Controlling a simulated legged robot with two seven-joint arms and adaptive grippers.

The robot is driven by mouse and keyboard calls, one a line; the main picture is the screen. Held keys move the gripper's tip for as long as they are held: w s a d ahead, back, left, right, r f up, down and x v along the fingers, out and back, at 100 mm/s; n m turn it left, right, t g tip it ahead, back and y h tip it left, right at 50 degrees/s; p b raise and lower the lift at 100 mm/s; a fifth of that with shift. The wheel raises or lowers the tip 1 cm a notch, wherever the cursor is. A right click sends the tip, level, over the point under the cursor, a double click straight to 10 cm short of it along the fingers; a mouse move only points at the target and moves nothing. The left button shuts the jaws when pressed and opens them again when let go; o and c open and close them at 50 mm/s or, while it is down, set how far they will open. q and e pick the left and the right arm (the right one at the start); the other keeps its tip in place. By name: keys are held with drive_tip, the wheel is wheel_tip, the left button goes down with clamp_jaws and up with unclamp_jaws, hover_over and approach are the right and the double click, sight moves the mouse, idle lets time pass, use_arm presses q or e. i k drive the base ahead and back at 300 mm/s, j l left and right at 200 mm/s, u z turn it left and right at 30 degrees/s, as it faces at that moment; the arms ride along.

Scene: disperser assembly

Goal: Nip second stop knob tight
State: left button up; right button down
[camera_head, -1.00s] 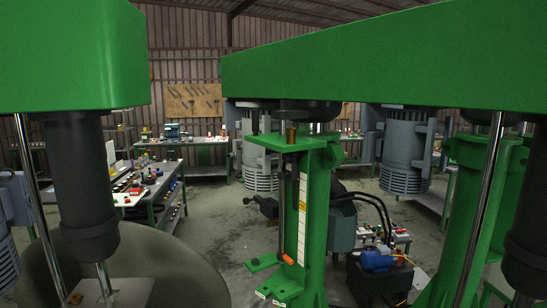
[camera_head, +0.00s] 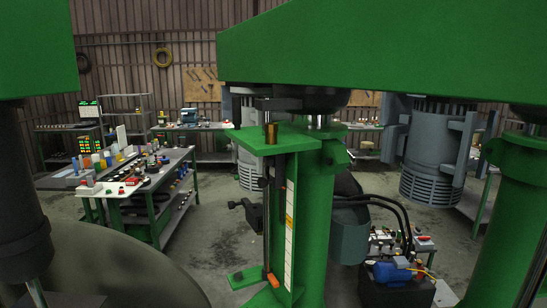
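A green disperser column (camera_head: 318,220) stands at centre under a long green head (camera_head: 390,45). A green bracket (camera_head: 262,137) on it carries a brass-coloured fitting (camera_head: 271,133). Below hang a thin dark rod (camera_head: 266,230), a small black part (camera_head: 263,183) on it, and a white scale strip (camera_head: 290,225). An orange piece (camera_head: 273,280) is at the lower end. A black handle-like part (camera_head: 245,211) sticks out left of the rod. I cannot tell which part is the second stop knob. Neither of my grippers shows, so nothing is seen touching these parts.
Another green machine body (camera_head: 35,50) with a black cylinder (camera_head: 20,200) fills the left edge. A workbench (camera_head: 157,190) with many small parts stands behind left. A blue motor (camera_head: 390,272) on a black unit is at lower right. Floor shows between bench and column.

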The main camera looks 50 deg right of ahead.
sight(268, 161)
drive_tip(key=l+z, duration=0.1)
drive_tip(key=z, duration=0.25)
drive_tip(key=i+l+z, duration=0.1)
drive_tip(key=z, duration=0.25)
drive_tip(key=l+z, duration=0.1)
drive_tip(key=z, duration=0.25)
